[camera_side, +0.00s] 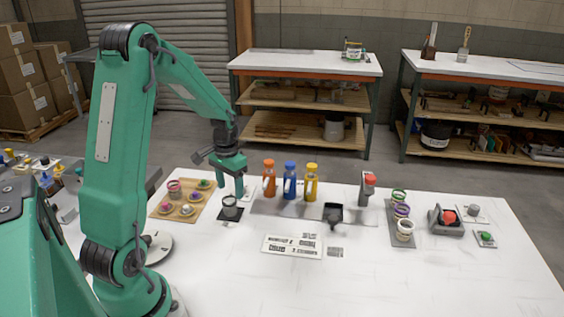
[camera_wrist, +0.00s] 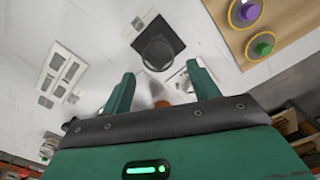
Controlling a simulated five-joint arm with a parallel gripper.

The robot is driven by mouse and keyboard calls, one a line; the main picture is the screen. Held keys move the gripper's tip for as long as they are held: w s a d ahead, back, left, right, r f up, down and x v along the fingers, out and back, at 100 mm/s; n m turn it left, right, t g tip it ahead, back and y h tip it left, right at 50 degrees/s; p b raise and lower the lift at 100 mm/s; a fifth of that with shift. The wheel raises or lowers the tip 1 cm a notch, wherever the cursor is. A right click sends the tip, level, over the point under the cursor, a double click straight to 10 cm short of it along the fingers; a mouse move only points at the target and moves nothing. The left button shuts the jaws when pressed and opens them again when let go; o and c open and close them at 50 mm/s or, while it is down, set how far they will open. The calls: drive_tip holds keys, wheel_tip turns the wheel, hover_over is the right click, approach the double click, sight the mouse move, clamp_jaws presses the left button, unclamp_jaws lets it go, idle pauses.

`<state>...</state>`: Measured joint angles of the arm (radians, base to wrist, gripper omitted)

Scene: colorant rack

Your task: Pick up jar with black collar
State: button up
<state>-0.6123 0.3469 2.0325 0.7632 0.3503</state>
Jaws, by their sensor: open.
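A small jar with a black collar (camera_side: 230,206) stands on a dark square pad (camera_side: 222,217) on the white table. In the wrist view the same jar (camera_wrist: 158,52) shows from above as a dark round shape on the black square pad (camera_wrist: 140,37). My gripper (camera_side: 231,190) points down over the jar in the side view, with its fingertips close above it. In the wrist view my gripper (camera_wrist: 160,78) has its two green fingers apart with nothing between them, and the jar lies ahead of the fingertips.
A wooden board (camera_side: 165,211) with several colored-lid pots lies left. Orange (camera_side: 269,181), blue (camera_side: 290,182) and yellow (camera_side: 311,184) bottles stand to the right. A black cup (camera_side: 333,213) and a grey rack (camera_side: 393,219) of jars stand farther right. The front table is mostly clear.

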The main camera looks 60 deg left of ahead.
sight(231, 198)
drive_tip(key=shift+f, duration=0.1)
drive_tip(key=shift+f, duration=2.5)
drive_tip(key=c, duration=1)
drive_tip(key=shift+c, duration=0.3)
drive_tip(key=shift+r, duration=0.2)
